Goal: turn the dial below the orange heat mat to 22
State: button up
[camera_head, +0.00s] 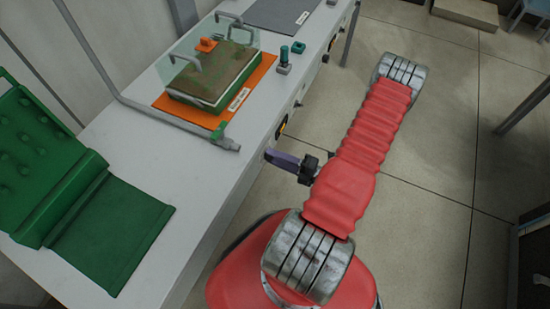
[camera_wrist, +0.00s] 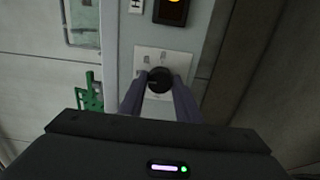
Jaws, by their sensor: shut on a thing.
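The orange heat mat (camera_head: 259,80) lies on the white bench with a green seed tray (camera_head: 215,92) on it, under a clear cover. In the head view my gripper (camera_head: 272,154) reaches the bench's front face below the mat; the dial is hidden there. In the wrist view the black round dial (camera_wrist: 159,79) sits on a pale plate (camera_wrist: 148,60) with small marks too small to read. My gripper (camera_wrist: 160,88) is shut on the dial, one purple finger on each side. The dial's setting cannot be read.
A grey mat (camera_head: 283,14) lies farther along the bench. Teal-topped small parts (camera_head: 283,55) stand near the bench edge. A dark box with a yellow light (camera_wrist: 172,8) is above the dial.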

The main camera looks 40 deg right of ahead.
jog(key=shift+a+f, duration=0.1)
jog(key=shift+a, duration=0.05)
jog(key=shift+c, duration=0.3)
jog(key=shift+n, duration=9)
jog(key=o, duration=1.1)
jog(key=shift+c, duration=0.2)
